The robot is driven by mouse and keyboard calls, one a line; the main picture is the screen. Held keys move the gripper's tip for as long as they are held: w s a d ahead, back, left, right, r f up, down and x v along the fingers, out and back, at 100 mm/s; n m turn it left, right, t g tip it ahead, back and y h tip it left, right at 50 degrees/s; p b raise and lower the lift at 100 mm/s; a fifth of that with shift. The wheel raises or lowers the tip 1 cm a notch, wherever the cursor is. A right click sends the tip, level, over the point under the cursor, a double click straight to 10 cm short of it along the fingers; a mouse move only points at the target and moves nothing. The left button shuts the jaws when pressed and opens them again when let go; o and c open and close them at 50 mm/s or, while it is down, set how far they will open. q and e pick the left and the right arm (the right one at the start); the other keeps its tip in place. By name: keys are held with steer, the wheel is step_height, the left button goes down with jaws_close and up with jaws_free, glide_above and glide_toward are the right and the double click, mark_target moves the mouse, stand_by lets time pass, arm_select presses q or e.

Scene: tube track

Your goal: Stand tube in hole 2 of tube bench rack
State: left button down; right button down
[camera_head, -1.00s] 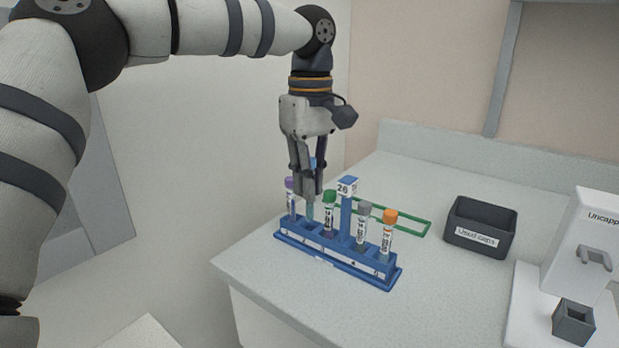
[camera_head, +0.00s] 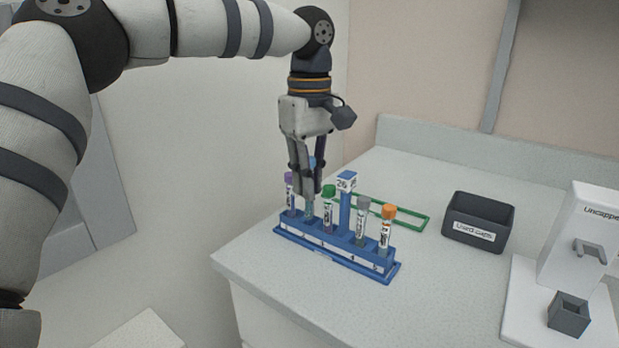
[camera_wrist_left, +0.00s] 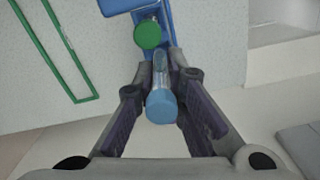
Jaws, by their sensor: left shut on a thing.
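The blue tube rack (camera_head: 340,258) stands on the bench, with a purple-capped tube (camera_head: 290,192) at its left end. My left gripper (camera_head: 308,190) points down over the second place from the left. It is shut on the blue-capped tube (camera_head: 309,208), whose clear body shows below the fingers, between the purple-capped and green-capped tubes. In the left wrist view the blue cap (camera_wrist_left: 162,106) sits between the fingers. The tube's lower end meets the rack; how deep it sits in the hole is hard to tell. My right gripper is not in view.
A green-capped tube (camera_head: 328,210), a grey-capped tube (camera_head: 362,220) and an orange-capped tube (camera_head: 386,230) stand in the rack. A green frame (camera_head: 420,222) lies behind it. A dark used-caps bin (camera_head: 478,224) and white uncapper (camera_head: 578,240) stand right. The bench front is clear.

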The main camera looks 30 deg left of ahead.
arm_select(q)
steer(key=shift+f, duration=0.2)
steer(key=shift+f, duration=0.3)
steer(key=shift+f, duration=0.25)
steer(key=shift+f, duration=0.4)
steer(key=c, duration=1.6)
jaws_free()
